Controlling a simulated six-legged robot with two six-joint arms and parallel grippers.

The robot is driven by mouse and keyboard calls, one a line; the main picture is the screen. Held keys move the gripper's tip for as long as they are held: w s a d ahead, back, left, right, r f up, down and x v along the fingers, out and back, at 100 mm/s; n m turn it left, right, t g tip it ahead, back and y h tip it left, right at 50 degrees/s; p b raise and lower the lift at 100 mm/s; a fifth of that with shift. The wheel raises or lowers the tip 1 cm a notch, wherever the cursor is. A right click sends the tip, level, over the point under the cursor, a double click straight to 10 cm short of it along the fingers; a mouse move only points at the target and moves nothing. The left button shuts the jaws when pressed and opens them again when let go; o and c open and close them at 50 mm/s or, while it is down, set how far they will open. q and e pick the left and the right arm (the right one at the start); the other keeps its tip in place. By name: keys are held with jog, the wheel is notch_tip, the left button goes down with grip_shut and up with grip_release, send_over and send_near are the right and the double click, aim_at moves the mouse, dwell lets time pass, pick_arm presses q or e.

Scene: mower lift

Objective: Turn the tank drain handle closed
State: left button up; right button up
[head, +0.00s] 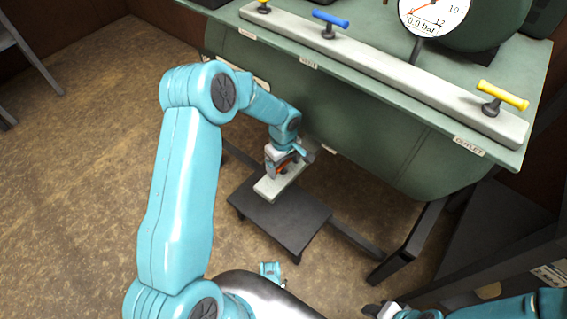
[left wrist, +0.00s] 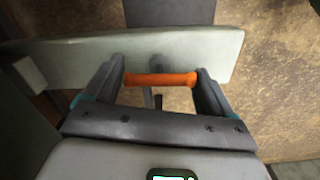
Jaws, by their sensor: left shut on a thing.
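The tank drain handle is an orange bar (left wrist: 160,79) on a short stem in front of a pale grey plate (left wrist: 90,47). In the left wrist view my left gripper (left wrist: 160,82) has one finger at each end of the bar and is shut on it. In the head view my left gripper (head: 284,168) is low in front of the tank, and a little of the orange handle (head: 282,170) shows between its fingers. The pale plate (head: 268,190) also shows there. My right gripper (head: 384,311) is at the bottom edge, apart from the handle; its fingers are too small to judge.
A round gauge (head: 433,12) is behind. A dark low platform (head: 290,222) lies under the handle.

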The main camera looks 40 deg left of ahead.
pick_arm(q)
jog(key=shift+a, duration=0.1)
jog(key=m, duration=0.8)
jog(key=shift+a+m, duration=0.1)
jog(key=shift+m, duration=0.3)
jog(key=m, duration=0.4)
jog(key=shift+r+p, duration=0.1)
jog(key=shift+p, duration=0.25)
jog(key=shift+m+p, duration=0.4)
jog(key=shift+m, duration=2.1)
jog(key=shift+w, duration=0.1)
jog(key=o, duration=0.7)
jog(key=shift+o, duration=0.2)
